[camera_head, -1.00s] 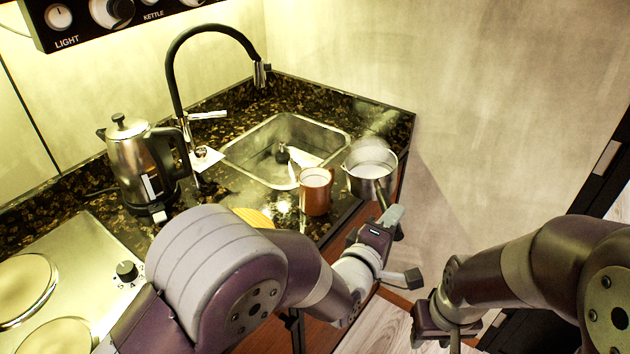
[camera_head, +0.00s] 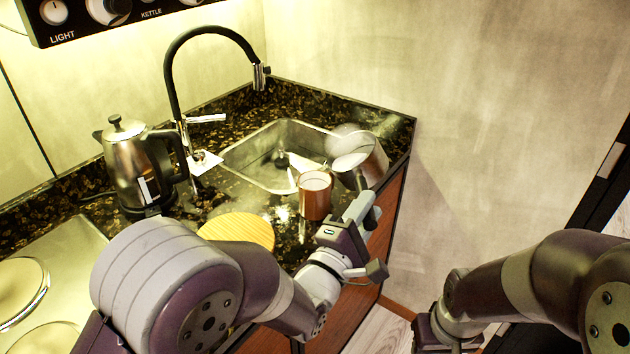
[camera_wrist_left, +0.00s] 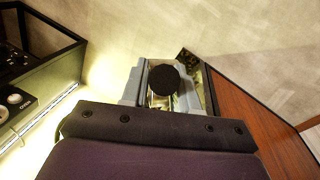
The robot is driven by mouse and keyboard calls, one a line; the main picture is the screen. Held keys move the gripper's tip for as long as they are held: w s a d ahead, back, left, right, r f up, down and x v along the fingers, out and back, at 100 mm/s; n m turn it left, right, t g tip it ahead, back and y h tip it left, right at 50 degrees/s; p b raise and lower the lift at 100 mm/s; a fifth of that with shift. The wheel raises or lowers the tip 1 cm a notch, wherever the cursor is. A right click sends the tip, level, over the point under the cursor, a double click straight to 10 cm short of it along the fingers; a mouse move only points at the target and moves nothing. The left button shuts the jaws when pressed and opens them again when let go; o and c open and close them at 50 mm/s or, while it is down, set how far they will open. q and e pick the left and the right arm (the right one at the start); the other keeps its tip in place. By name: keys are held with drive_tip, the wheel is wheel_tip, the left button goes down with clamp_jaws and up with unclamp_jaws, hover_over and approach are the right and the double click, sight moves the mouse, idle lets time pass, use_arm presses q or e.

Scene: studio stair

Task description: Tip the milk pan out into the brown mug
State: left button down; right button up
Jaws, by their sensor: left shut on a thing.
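The milk pan (camera_head: 372,163) is metal, with white milk inside. It is tilted to the left, its mouth facing the brown mug. The brown mug (camera_head: 315,200) stands upright on the counter just left of the pan, with pale contents showing at its top. My left gripper (camera_head: 362,207) is shut on the pan's handle, below and right of the mug. In the left wrist view the dark round end of the handle (camera_wrist_left: 164,80) sits between the fingers; the pan's body is hidden there. My right gripper (camera_head: 430,330) is low at the right, away from the counter; its fingers are not clear.
The sink (camera_head: 245,160) lies behind the mug and pan, under a black tap (camera_head: 172,90). A kettle (camera_head: 130,170) stands at the left. A round yellow board (camera_head: 238,230) lies on the counter in front. The counter's right edge is close to the pan.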

use_arm(q)
drive_tip(key=shift+s+a+r+n+t, duration=0.1)
drive_tip(key=shift+a+r+n+t, duration=0.4)
drive_tip(key=shift+a+r+n, duration=0.1)
drive_tip(key=shift+a+r+n+b, duration=0.1)
drive_tip(key=shift+n+b, duration=0.2)
drive_tip(key=shift+b, duration=0.15)
drive_tip(key=shift+a+n+t, duration=0.25)
drive_tip(key=shift+n+t, duration=0.05)
drive_tip(key=shift+r, duration=0.1)
drive_tip(key=shift+s+a+f+n+t+b, duration=0.15)
drive_tip(key=shift+f+n+t+b, duration=0.25)
drive_tip(key=shift+n+b, duration=0.3)
drive_tip(key=shift+a+f+n+t+b, duration=0.2)
drive_tip(key=shift+n+t+b, duration=0.25)
drive_tip(key=shift+b, duration=0.35)
